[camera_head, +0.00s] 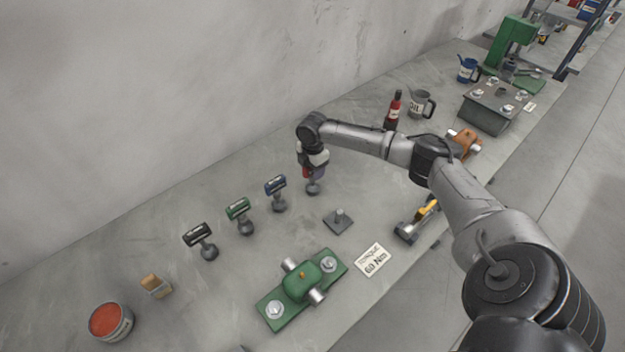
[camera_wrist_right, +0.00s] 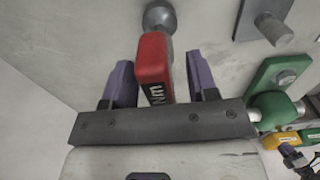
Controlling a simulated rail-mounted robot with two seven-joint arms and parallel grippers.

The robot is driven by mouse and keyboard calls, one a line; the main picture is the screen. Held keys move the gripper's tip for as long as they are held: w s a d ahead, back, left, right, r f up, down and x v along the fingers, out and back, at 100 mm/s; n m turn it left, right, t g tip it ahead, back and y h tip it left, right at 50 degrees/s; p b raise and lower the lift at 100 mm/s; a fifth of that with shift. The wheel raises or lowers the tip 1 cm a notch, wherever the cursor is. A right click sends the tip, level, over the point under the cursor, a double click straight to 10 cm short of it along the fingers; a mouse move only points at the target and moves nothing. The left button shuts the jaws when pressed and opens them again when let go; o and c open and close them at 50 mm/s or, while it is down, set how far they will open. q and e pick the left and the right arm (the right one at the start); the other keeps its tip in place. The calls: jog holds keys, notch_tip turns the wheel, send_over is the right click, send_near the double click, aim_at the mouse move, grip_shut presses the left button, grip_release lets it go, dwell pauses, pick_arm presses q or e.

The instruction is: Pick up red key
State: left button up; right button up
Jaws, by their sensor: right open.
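The red key (camera_wrist_right: 154,62) stands in the right wrist view with its red handle between the two purple fingers of my right gripper (camera_wrist_right: 160,85). The fingers are open, with a gap on each side of the handle. The key's round grey end (camera_wrist_right: 160,15) lies beyond the handle. In the head view my right gripper (camera_head: 314,172) points down over the red key, whose grey base (camera_head: 313,188) shows on the bench; most of the red handle is hidden by the gripper.
Blue (camera_head: 276,186), green (camera_head: 238,210) and black (camera_head: 198,235) keys stand in a row to the left. A grey plate with a peg (camera_head: 339,222) and a green fixture (camera_head: 302,285) lie nearer.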

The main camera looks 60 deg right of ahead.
jog(key=shift+c, duration=0.3)
grip_shut()
jog(key=shift+r, duration=0.1)
